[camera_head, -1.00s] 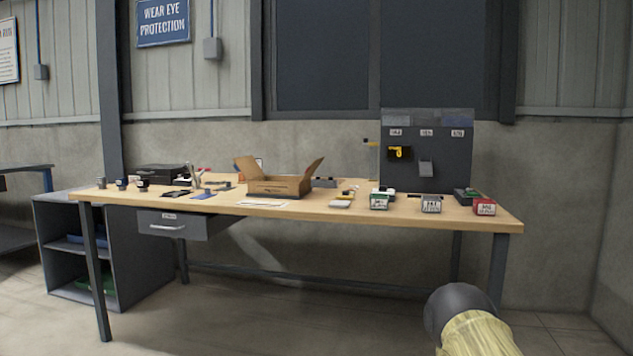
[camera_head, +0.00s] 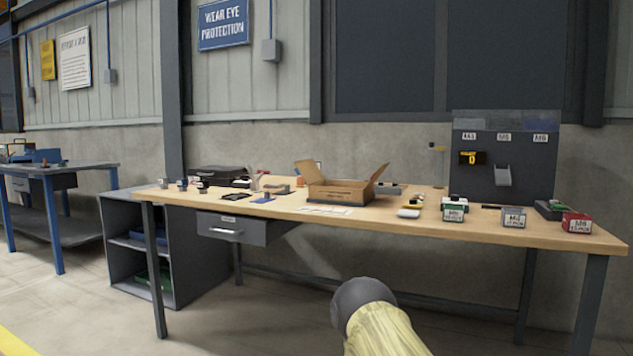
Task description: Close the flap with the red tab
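An open cardboard box (camera_head: 340,190) stands on the wooden workbench, left of its middle. One flap (camera_head: 309,172) stands up and leans outward at its left end. Another flap (camera_head: 379,173) leans outward at its right end. I cannot make out a red tab on either flap at this distance. A rounded grey and yellow part of my arm shows at the bottom centre, in front of the bench and well short of the box. My gripper itself is not in view.
The workbench (camera_head: 470,232) has a drawer (camera_head: 228,230) under its left part. A dark case (camera_head: 218,173) lies at the back left. The floor in front is clear.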

